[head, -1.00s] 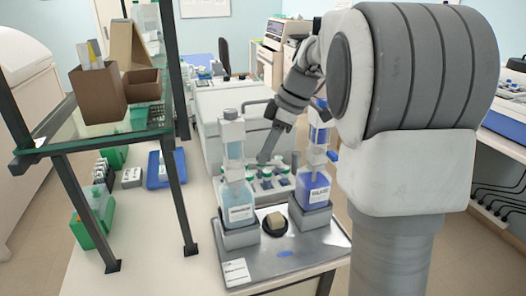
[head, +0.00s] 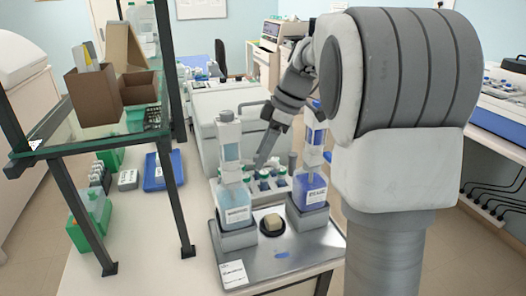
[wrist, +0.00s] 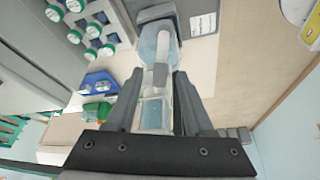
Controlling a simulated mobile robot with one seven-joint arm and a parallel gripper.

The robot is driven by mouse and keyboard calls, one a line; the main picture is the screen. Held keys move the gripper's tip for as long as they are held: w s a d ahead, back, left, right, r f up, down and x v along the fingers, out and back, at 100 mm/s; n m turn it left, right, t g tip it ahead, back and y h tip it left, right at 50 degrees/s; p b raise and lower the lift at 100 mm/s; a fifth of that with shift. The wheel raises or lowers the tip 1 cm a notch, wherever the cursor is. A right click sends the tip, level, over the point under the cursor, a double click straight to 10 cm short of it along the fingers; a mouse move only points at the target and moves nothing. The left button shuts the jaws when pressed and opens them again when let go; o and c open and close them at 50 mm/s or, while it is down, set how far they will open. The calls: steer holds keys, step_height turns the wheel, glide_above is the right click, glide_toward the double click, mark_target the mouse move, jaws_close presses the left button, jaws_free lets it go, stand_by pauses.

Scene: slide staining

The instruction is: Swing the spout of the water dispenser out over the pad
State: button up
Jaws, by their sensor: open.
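The left dispenser (head: 236,205) is a clear bottle of pale blue liquid with a white label and a tall pump-like top. It stands upright in a grey holder on the metal tray. My gripper (head: 262,157) is behind the dispenser. In the wrist view my gripper (wrist: 159,75) is open, its fingers either side of the dispenser's clear upper part (wrist: 153,112). Contact cannot be told.
A second dispenser (head: 310,190) with dark blue liquid stands right of the dish. Several green-capped bottles (head: 264,184) stand behind. A glass-shelf rack (head: 95,140) is on the left.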

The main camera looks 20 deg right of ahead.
steer(key=p+v, duration=0.2)
steer(key=v, duration=1.5)
steer(key=shift+r+p, duration=0.2)
steer(key=shift+p, duration=0.15)
